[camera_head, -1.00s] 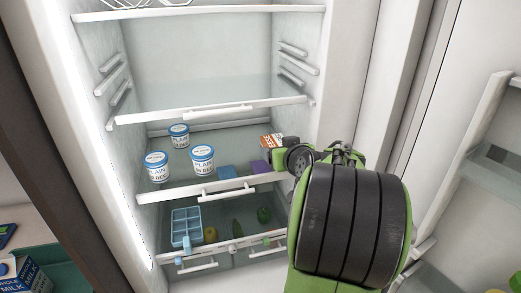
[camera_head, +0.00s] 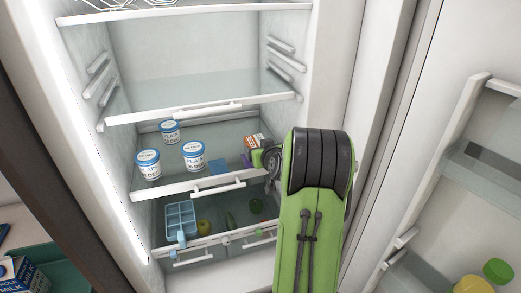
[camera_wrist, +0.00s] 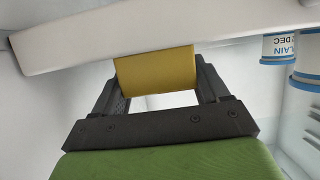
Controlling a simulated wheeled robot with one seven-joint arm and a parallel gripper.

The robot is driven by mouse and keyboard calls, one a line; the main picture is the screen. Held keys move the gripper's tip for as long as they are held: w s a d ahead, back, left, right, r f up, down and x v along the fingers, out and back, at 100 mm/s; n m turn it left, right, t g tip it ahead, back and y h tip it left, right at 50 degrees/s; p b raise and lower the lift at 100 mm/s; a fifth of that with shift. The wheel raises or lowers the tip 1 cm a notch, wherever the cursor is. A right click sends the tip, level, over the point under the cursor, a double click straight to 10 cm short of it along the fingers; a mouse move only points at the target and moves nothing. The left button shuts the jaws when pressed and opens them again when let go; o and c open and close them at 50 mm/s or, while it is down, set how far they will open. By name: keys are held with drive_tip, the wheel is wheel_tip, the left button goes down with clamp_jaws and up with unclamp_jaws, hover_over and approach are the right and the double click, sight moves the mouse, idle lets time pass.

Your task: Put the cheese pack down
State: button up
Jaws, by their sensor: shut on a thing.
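The cheese pack (camera_wrist: 155,71) shows in the wrist view as a yellow block between the two dark fingers. My gripper (camera_wrist: 158,80) is shut on it. The pack's far end reaches the white shelf edge (camera_wrist: 140,35) in that view; I cannot tell whether they touch. In the head view my arm reaches into the right side of the fridge, by the shelf (camera_head: 165,190) with the tubs. My own arm hides most of the gripper there, and I cannot make out the yellow pack.
Three plain white-and-blue tubs (camera_head: 193,156) stand on the left of this shelf. A blue flat item (camera_head: 219,167), a purple item (camera_head: 246,159) and an orange-white box (camera_head: 254,141) are to their right. The drawer below holds a blue tray (camera_head: 180,217) and produce. The shelf above (camera_head: 190,92) looks empty.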

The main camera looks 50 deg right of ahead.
drive_tip(key=shift+a+f, duration=0.1)
drive_tip(key=shift+f, duration=0.05)
drive_tip(key=o, duration=1.2)
drive_tip(key=shift+r, duration=0.2)
drive_tip(key=b+v, duration=0.2)
drive_tip(key=v, duration=1)
drive_tip(key=a+n+g+y, duration=0.2)
drive_tip(key=a+n+y, duration=0.25)
drive_tip(key=a, duration=1.65)
drive_tip(key=s+a+f+g+y, duration=0.1)
drive_tip(key=s+a+g, duration=0.1)
drive_tip(key=s+a, duration=0.3)
drive_tip(key=s+a+f+n+g+y, duration=0.1)
drive_tip(key=s+a, duration=0.4)
drive_tip(key=s, duration=0.5)
drive_tip(key=shift+a+f+g, duration=0.35)
drive_tip(key=shift+f+g, duration=0.15)
drive_tip(key=shift+g, duration=0.1)
